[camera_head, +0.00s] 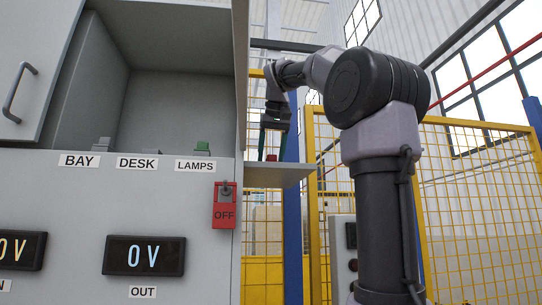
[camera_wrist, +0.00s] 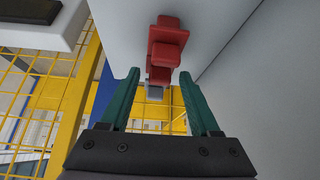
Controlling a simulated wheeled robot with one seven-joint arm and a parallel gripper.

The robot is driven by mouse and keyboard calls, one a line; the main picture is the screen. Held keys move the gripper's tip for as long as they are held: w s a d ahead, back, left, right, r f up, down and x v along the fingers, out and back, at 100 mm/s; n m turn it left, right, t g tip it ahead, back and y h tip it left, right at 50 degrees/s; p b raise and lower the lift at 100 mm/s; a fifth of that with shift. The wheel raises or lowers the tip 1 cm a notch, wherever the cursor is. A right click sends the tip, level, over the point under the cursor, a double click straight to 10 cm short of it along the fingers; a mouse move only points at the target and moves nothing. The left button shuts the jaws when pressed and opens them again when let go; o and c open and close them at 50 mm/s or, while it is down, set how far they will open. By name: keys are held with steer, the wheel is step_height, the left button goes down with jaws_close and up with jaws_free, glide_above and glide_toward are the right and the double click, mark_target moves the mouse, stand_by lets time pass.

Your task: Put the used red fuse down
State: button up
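The red fuse (camera_head: 271,158) stands on the small grey side shelf (camera_head: 277,175) to the right of the cabinet. My gripper (camera_head: 273,152) is above this shelf, pointing down, with its fingers on either side of the fuse. In the wrist view the red fuse (camera_wrist: 166,42) shows ahead of and partly between the green fingertips of my gripper (camera_wrist: 160,76). The fingers are apart, with a narrow gap visible on each side of the fuse. A grey end of the fuse shows at its lower side. Exact contact with the shelf is hard to tell.
A red OFF piece (camera_head: 226,206) hangs below. The display (camera_head: 144,256) reads 0 V. Yellow fencing (camera_head: 460,200) stands behind.

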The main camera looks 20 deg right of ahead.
stand_by(0.3)
steer(key=shift+s+r, duration=0.1)
steer(key=shift+r, duration=0.25)
steer(key=v, duration=1.1)
steer(key=shift+s+r, duration=0.15)
steer(key=shift+s, duration=0.05)
